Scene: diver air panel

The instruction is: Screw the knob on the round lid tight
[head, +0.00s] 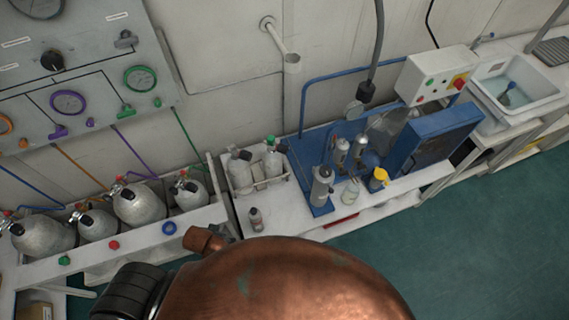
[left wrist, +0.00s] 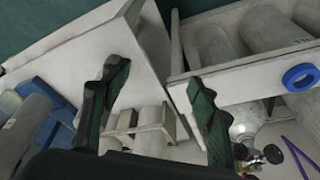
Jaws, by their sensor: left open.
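I cannot make out a round lid with a knob in either view. A large copper dome (head: 290,285) with a short copper stub (head: 205,240) fills the bottom of the head view and hides what lies behind it. My left gripper (left wrist: 157,75) is open and empty in the left wrist view, its two dark fingers wide apart. Between and beyond them lie the white bench and a small rack with cylinders (left wrist: 153,130). The left fingers do not show in the head view. My right gripper is in neither view.
Grey gas cylinders (head: 138,203) lie along the left bench, with a blue ring (head: 168,228) on its front edge. A crate (head: 262,180) holds bottles. A blue stand (head: 318,200) carries several bottles, beside a blue box (head: 435,135). A sink (head: 515,85) is farther right. The green floor is clear.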

